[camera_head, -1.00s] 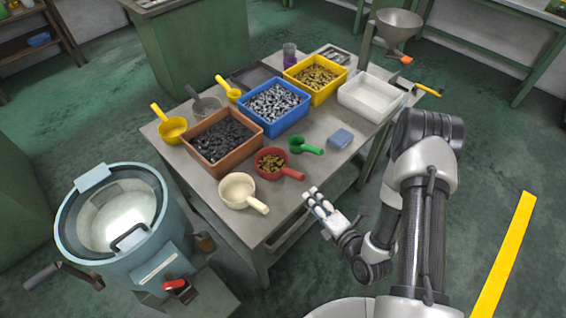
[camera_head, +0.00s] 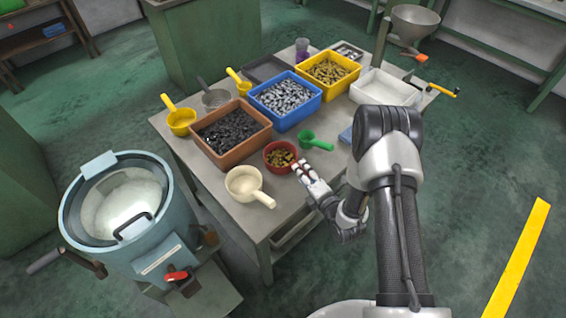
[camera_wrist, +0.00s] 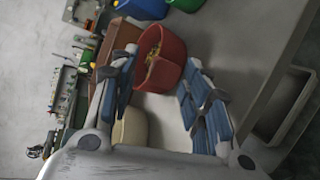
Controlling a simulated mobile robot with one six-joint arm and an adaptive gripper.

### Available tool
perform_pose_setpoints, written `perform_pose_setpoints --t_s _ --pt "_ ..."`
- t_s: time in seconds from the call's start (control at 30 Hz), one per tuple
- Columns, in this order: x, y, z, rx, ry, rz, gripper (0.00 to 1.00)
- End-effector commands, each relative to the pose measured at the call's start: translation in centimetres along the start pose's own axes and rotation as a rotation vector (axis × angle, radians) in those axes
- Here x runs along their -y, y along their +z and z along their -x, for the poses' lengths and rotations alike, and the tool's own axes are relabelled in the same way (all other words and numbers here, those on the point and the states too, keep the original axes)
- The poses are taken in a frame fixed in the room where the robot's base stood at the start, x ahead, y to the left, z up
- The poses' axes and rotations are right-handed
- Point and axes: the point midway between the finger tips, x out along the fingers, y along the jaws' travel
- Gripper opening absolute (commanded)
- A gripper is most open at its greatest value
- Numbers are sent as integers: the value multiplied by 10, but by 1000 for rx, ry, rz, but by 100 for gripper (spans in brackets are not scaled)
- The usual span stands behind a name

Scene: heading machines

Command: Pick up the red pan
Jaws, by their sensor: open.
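The red pan (camera_head: 281,149) stands on the grey table near its front edge and holds brass-coloured pieces. My gripper (camera_head: 304,171) is at the pan's right side, where the handle lies; the fingers cover most of the handle in the head view. In the wrist view the red pan (camera_wrist: 160,60) is ahead, at the fingertips, between the two spread blue-padded fingers (camera_wrist: 163,92). The fingers are open, and nothing shows gripped. I cannot tell whether a finger touches the pan.
A cream pan (camera_head: 243,182) stands left of the red pan, and a green scoop (camera_head: 312,138) behind it. A brown bin (camera_head: 231,155) of dark pieces, a blue bin (camera_head: 284,119) and a yellow bin (camera_head: 328,92) fill the table's back. A bluish machine (camera_head: 155,245) stands left.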

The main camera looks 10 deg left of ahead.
Motion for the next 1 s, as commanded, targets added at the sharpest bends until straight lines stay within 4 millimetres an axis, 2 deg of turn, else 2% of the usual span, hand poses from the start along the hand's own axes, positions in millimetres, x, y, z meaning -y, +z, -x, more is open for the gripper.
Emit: perform_pose_setpoints --t_s 0.1,0.2,0.5,1.0 --pt "2 0 -21 -2 5 2 44" --pt "2 0 -33 -1 3 2 44" --pt "1 1 -38 -1 1 0 44" --pt "1 1 -38 -1 1 0 11"
